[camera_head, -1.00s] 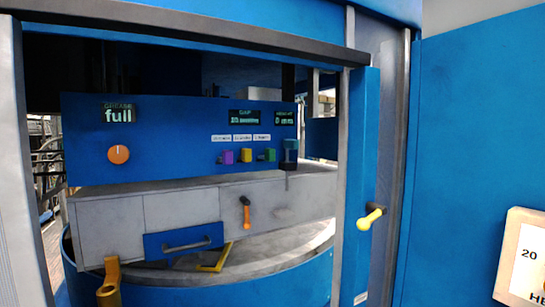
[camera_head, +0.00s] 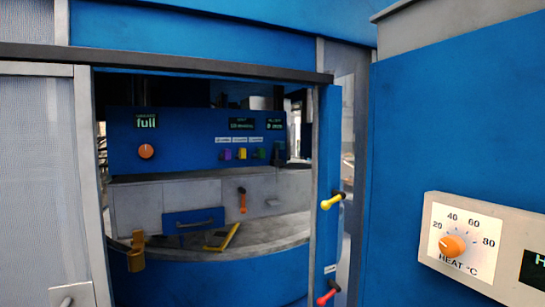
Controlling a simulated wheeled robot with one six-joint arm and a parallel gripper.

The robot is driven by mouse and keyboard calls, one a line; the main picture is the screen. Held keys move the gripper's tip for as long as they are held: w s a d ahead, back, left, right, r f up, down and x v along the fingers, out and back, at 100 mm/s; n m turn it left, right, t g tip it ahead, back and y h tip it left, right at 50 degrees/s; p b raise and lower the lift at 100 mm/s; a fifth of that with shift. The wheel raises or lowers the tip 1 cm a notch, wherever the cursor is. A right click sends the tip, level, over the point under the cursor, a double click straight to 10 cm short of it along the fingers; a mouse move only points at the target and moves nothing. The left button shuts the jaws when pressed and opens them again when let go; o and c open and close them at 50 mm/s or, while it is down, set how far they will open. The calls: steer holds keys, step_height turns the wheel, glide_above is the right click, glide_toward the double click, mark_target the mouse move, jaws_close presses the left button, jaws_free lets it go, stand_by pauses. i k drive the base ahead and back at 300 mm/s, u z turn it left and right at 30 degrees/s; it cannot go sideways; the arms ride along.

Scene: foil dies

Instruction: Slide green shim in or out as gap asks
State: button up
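The green shim (camera_head: 261,153) is the rightmost of three small coloured tabs on the blue panel inside the machine. The yellow shim (camera_head: 242,154) and the purple shim (camera_head: 227,154) sit to its left, under small white labels. A gap display (camera_head: 242,124) above them shows green text too small to read surely. A second small display (camera_head: 274,124) to its right seems to read 0 mm. How far the green shim stands out of the panel cannot be told. My gripper is not in view.
The opening is framed by a blue door edge with a yellow handle (camera_head: 333,201) and a red handle (camera_head: 328,293). A heat dial (camera_head: 452,246) is at right. Inside are an orange lever (camera_head: 242,200), a blue drawer (camera_head: 193,221) and a grease knob (camera_head: 146,151).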

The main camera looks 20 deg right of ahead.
mark_target(261, 154)
steer(key=z, duration=0.85)
steer(key=k, duration=0.15)
steer(key=u, duration=1.5)
steer(key=i, duration=0.9)
steer(key=z, duration=0.7)
steer(key=i, duration=0.8)
steer(key=z, duration=0.7)
